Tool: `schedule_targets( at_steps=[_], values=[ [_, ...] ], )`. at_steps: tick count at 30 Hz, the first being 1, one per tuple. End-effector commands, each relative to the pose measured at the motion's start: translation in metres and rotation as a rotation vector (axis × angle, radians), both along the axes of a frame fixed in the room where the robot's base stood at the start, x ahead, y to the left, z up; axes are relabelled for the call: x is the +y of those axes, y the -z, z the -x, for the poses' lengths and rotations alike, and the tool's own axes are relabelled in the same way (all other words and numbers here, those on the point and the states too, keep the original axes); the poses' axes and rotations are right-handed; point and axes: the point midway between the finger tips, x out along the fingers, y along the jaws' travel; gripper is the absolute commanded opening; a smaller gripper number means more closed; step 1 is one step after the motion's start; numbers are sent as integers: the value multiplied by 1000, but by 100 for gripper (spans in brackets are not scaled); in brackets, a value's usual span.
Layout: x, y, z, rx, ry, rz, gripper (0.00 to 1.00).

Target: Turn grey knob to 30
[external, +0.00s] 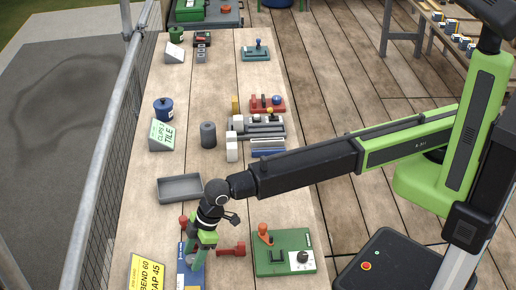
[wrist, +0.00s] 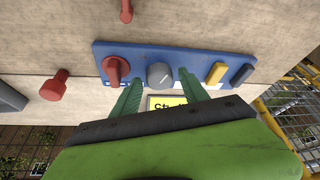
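The grey knob (wrist: 160,75) is round and sits on a blue panel (wrist: 138,52) between a red knob (wrist: 116,70) and a yellow switch (wrist: 215,73). A small pale mark shows on it; no numbers are readable. My gripper (wrist: 160,78) is open, with one green finger on each side of the grey knob in the picture. I cannot tell whether the fingers touch it. In the external view my gripper (external: 199,262) points down over the blue panel (external: 186,282), and the grey knob is hidden there.
A red knobbed piece (external: 232,249) lies beside my gripper. A green box (external: 283,262) with a dark knob and an orange lever stands to the right. A grey tray (external: 180,188) lies behind. A yellow sign (external: 146,272) stands left. A dark lever (wrist: 241,75) flanks the yellow switch.

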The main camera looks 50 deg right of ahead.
Motion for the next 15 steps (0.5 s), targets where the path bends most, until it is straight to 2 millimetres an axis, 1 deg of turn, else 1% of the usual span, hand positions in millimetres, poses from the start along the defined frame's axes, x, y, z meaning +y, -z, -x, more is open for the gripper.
schedule_targets(
  at_steps=[1,2,11,15],
  values=[
    [0,0,0,0,0,0,44],
    [0,0,0,0,0,0,40],
    [0,0,0,0,0,0,1],
    [0,0,1,1,19,1,0]
  ],
)
